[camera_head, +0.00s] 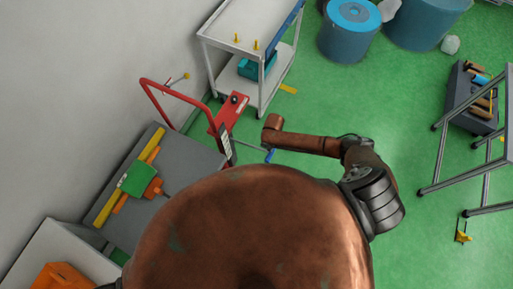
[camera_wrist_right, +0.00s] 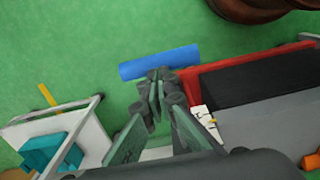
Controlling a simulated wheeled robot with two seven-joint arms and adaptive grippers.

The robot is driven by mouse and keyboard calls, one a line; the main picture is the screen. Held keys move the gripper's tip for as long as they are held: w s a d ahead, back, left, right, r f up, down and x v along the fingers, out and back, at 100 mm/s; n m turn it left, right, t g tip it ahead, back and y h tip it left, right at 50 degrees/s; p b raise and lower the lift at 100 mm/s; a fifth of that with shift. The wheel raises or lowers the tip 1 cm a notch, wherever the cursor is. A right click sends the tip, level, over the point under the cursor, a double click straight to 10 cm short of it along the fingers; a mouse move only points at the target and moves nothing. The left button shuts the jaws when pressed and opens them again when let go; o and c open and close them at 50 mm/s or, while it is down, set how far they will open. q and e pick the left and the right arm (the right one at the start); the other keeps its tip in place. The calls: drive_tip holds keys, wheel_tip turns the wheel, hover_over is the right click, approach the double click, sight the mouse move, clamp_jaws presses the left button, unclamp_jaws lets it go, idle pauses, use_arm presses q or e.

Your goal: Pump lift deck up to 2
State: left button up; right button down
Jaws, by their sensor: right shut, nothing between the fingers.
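The lift table's grey deck (camera_head: 120,218) is at the left in the head view, with a red push handle (camera_head: 157,87) and a red base part (camera_head: 232,112) beyond it. A white marked strip (camera_head: 225,146) stands at the deck's far end; its marks are too small to read. A blue bar, apparently the pump pedal (camera_head: 269,156), shows beside the lift; it also lies across the right wrist view (camera_wrist_right: 160,62). My right gripper (camera_wrist_right: 160,80) is shut and empty, its fingertips close to the blue bar; contact is unclear. My left gripper is out of view.
A green block (camera_head: 139,178), yellow bars and orange parts lie on the deck. A white cart (camera_head: 240,38) with a teal bin stands beyond. Blue drums (camera_head: 350,30) are at the back. A metal frame (camera_head: 465,165) is at the right. Green floor lies between.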

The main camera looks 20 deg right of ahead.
sight(269, 154)
drive_tip(key=shift+w+a+f+b, duration=0.1)
drive_tip(key=shift+a+f+b, duration=0.05)
drive_tip(key=shift+f+b, duration=3.55)
drive_tip(key=shift+f+p, duration=0.5)
drive_tip(key=shift+p, duration=0.45)
